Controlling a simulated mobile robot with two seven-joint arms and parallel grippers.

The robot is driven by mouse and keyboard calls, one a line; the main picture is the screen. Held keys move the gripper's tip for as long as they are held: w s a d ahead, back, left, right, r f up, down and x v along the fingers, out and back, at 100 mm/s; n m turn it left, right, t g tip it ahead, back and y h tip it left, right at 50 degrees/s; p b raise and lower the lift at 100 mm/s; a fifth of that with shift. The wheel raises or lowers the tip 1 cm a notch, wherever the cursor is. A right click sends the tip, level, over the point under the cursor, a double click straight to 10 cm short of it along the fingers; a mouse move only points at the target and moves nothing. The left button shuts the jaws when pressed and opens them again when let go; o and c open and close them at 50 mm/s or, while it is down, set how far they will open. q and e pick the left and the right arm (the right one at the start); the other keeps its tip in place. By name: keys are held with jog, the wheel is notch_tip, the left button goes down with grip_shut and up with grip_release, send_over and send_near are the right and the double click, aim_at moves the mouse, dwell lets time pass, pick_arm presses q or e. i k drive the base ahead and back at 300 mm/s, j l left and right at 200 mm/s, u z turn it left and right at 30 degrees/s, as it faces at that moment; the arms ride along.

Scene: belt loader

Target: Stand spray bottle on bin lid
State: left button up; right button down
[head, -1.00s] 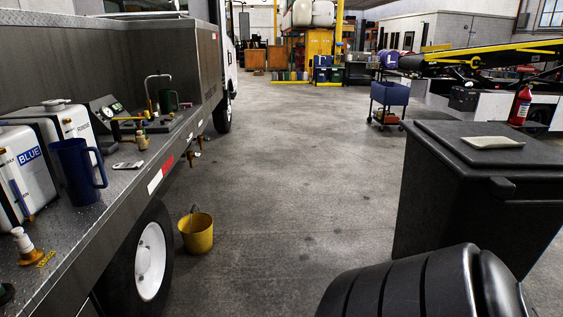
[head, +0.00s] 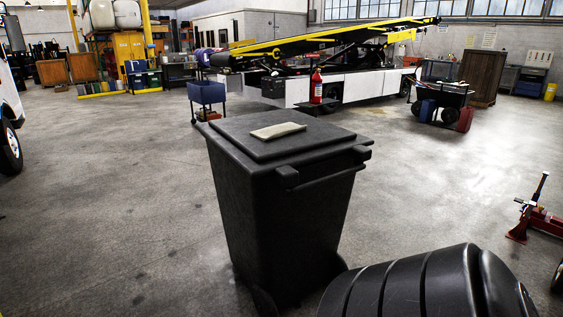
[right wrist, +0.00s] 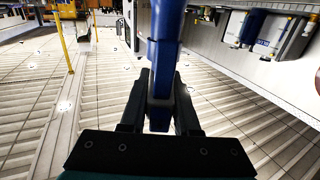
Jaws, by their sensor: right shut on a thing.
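The black wheeled bin (head: 280,220) stands upright in the middle of the head view, with its lid (head: 325,135) shut. A flat beige pad or cloth (head: 278,131) lies on the lid. In the right wrist view my right gripper (right wrist: 161,88) is shut on a dark blue upright thing (right wrist: 164,55). Only part of this thing shows, and I cannot make out for sure that it is a spray bottle. It is apart from the bin. My right gripper is outside the head view. My left gripper shows in neither view.
A blue cart (head: 206,93) and a belt loader (head: 345,88) with a red extinguisher (head: 316,86) stand behind the bin. A red jack (head: 538,218) is at right. Floor left of the bin is clear. The right wrist view shows a truck deck with canisters (right wrist: 284,38).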

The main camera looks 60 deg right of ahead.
aim_at(330, 129)
jog(key=l+z, duration=0.25)
jog(key=l, duration=0.25)
jog(key=l+z, duration=0.2)
jog(key=l, duration=0.3)
jog(key=i+l+z, duration=0.25)
jog(key=l, duration=0.25)
jog(key=i+l, duration=0.1)
jog(key=l, duration=1)
jog(key=i+l+z, duration=0.1)
jog(key=l, duration=0.45)
jog(key=i+l, duration=0.15)
jog(key=l, duration=0.4)
jog(key=i+l, duration=0.1)
jog(key=l, duration=0.45)
